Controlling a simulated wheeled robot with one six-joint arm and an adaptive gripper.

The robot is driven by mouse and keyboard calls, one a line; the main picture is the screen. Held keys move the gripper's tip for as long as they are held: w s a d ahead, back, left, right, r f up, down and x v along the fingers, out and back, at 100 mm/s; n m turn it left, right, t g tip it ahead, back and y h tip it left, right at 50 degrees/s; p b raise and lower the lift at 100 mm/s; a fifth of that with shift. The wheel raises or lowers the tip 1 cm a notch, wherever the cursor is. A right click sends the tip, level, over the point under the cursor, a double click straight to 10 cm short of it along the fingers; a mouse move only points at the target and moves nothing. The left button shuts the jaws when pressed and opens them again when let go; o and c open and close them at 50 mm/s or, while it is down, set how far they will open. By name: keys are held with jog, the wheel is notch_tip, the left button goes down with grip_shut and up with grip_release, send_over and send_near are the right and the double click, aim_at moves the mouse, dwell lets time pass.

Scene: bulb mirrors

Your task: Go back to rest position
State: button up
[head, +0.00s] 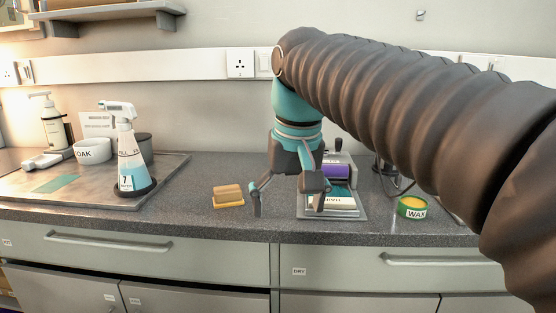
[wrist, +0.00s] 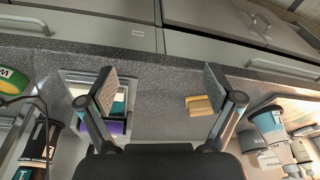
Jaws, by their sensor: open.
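My gripper (head: 287,199) hangs above the counter with its two fingers spread and nothing between them. In the wrist view my gripper (wrist: 159,90) also shows open and empty over bare counter. A yellow-and-tan sponge-like block (head: 228,195) lies on the counter just left of my gripper, apart from it. A grey tray (head: 349,214) with a purple item and a light labelled item stands behind and to the right of the fingers, partly hidden by them.
A spray bottle (head: 129,160) stands on the metal tray (head: 173,172) at the left, beside a white SOAK bowl (head: 92,152). A green WAX tin (head: 412,207) sits at the right. The counter's front edge and drawers are close below. The counter between the spray bottle and block is clear.

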jog(key=s+d+f+m+t, duration=0.1)
jog(key=s+d+f, duration=0.5)
jog(key=f, duration=0.3)
jog(key=s+d+f+m+t, duration=0.1)
jog(key=s+d+f+t, duration=0.1)
jog(key=s+d+f, duration=0.4)
notch_tip(320, 180, down, 4)
jog(key=shift+d+f+t+h, duration=0.1)
jog(key=shift+d+t+h, duration=0.25)
jog(key=shift+d, duration=0.55)
